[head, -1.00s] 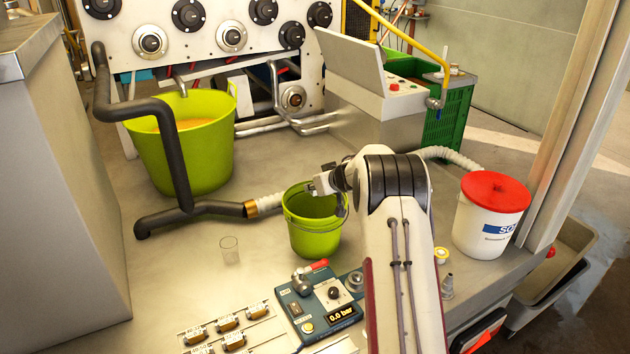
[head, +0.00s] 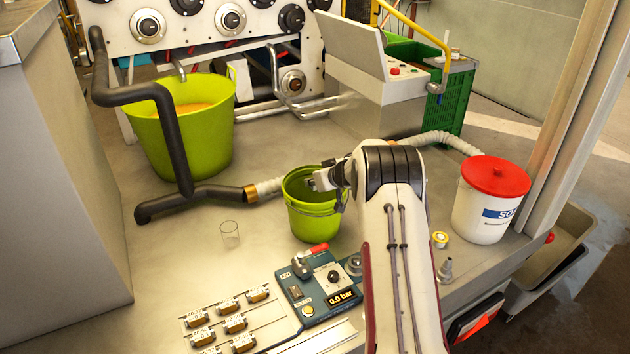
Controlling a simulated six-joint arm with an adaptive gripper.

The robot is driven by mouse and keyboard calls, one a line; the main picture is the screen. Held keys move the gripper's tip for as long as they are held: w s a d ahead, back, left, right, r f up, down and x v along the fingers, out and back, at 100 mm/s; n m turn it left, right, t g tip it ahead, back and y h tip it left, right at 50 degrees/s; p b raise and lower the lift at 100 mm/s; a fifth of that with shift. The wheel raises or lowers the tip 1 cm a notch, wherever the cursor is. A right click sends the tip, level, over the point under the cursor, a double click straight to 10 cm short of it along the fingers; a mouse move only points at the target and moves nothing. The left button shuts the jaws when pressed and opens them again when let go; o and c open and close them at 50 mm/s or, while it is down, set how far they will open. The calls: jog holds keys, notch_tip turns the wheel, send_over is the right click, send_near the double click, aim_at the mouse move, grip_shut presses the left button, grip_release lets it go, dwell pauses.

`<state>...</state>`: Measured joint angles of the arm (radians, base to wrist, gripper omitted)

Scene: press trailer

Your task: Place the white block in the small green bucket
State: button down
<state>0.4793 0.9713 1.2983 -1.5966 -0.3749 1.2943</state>
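The small green bucket (head: 312,224) stands upright on the grey surface, left of my arm. My gripper (head: 326,180) is over the bucket's opening, around rim height, and hides part of the rim. A small pale piece (head: 320,180) shows at the gripper's tip. It may be the white block or part of the fingers; I cannot tell which. The finger gap is too small and shaded to read. The bucket's floor is hidden, and I see no clear white block elsewhere on the surface.
A large green bucket (head: 212,139) with orange contents stands behind a dark pipe (head: 172,130). A clear cup (head: 230,234), a blue control box (head: 316,292) and labelled small blocks (head: 234,323) lie in front. A red-lidded white bucket (head: 487,212) stands right.

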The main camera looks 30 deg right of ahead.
jog(key=c, duration=1.8)
grip_release()
jog(key=shift+r, duration=0.1)
jog(key=shift+r, duration=3.45)
